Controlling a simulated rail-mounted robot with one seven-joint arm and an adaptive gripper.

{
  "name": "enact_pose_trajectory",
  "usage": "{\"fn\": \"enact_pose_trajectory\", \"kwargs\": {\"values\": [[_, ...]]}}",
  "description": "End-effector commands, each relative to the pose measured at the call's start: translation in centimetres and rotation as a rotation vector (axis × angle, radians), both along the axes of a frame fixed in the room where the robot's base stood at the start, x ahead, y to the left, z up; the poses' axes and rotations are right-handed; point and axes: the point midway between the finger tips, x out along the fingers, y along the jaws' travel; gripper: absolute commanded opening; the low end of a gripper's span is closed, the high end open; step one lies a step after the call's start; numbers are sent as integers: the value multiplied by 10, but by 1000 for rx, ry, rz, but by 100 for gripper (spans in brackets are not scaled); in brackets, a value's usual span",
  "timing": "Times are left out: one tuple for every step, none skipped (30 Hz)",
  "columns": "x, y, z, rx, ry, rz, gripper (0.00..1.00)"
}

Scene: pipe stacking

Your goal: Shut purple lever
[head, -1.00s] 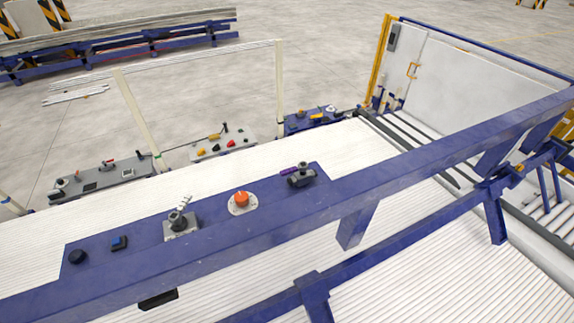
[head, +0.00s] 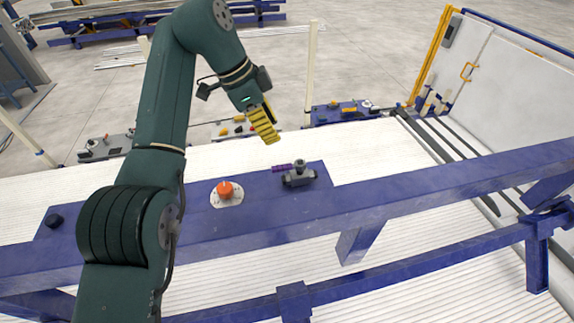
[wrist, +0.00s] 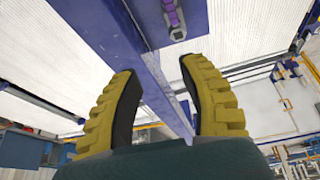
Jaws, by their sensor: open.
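The purple lever (head: 282,168) sticks out to the left from a dark grey valve body (head: 298,177) on the blue panel. In the wrist view the purple lever (wrist: 173,16) shows at the top edge, beyond the fingertips, partly cut off by the frame. My gripper (head: 266,125) is above and slightly left of the lever in the head view, apart from it. In the wrist view my gripper (wrist: 158,65) has its two yellow ribbed fingers spread with nothing between them but the blue beam behind.
An orange knob (head: 225,189) on a white round base is left of the lever. A black knob (head: 54,221) is at the panel's left end. A long blue beam (head: 400,190) runs in front of the panel. White ribbed surface (head: 360,150) lies behind.

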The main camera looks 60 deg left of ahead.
Motion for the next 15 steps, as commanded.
{"fn": "enact_pose_trajectory", "kwargs": {"values": [[-17,15,5,17,-7,40,42],[-25,21,7,20,-9,57,42],[-32,27,7,21,-9,73,42],[-35,30,5,20,-8,81,42],[-37,31,4,20,-8,86,42],[-36,31,1,20,-8,87,42],[-35,31,-2,20,-8,86,42],[-33,30,-5,21,-9,85,42],[-30,30,-13,19,-7,84,42],[-28,29,-19,19,-7,84,42],[-25,28,-25,19,-7,84,42],[-22,28,-34,19,-7,85,42],[-20,27,-40,20,-7,85,42],[-17,27,-46,20,-7,85,42],[-14,25,-54,20,-7,83,42]]}}
